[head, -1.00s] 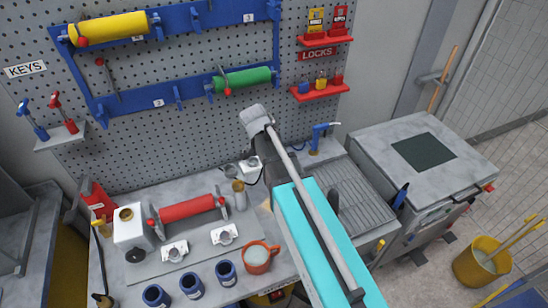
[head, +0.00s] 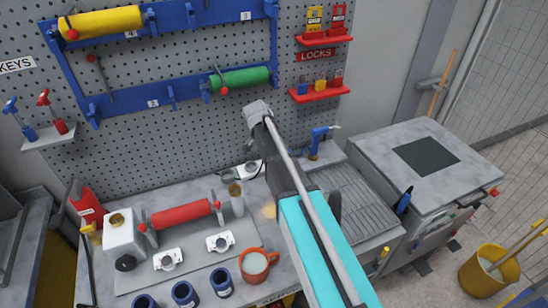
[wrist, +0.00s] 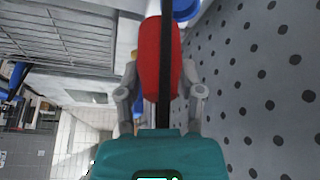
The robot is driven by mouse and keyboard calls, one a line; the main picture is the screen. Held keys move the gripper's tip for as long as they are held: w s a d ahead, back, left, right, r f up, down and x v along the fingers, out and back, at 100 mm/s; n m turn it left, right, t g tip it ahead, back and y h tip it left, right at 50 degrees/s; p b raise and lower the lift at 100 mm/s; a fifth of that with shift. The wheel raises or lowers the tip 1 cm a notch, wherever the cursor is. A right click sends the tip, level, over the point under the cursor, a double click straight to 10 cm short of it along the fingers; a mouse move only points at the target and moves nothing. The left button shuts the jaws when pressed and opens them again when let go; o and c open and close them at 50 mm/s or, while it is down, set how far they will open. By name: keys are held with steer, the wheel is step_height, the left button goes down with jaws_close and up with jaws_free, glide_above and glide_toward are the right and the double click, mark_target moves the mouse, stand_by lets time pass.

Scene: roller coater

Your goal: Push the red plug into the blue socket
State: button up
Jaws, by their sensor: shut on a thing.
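In the wrist view, my gripper (wrist: 161,88) is shut on the red plug (wrist: 151,62), with one grey finger on each side. A dark strip runs lengthwise in front of the plug and covers part of it. A rounded blue part, possibly the blue socket (wrist: 186,9), shows at the top edge, close to the plug's far end. I cannot tell whether the two touch. In the head view, my arm hides the gripper and the plug.
The perforated wall panel (wrist: 265,95) is close on the right in the wrist view. In the head view, the bench holds a red roller (head: 182,215), an orange mug (head: 257,262) and several blue cups (head: 185,293). A ribbed sink drainer (head: 350,205) lies right of my arm.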

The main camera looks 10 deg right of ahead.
steer(key=shift+w+d+f+b, duration=0.15)
steer(key=shift+w+f+b, duration=0.6)
steer(key=shift+f, duration=0.2)
steer(key=shift+w+d+f+b, duration=0.15)
steer(key=shift+w+f+b, duration=0.6)
steer(key=shift+f, duration=0.15)
steer(key=shift+w+d+f+b, duration=0.1)
steer(key=shift+w+f+b, duration=0.25)
steer(key=shift+f+b, duration=1.65)
steer(key=shift+f, duration=0.15)
steer(key=o, duration=1.2)
steer(key=shift+c, duration=0.2)
steer(key=shift+r, duration=0.25)
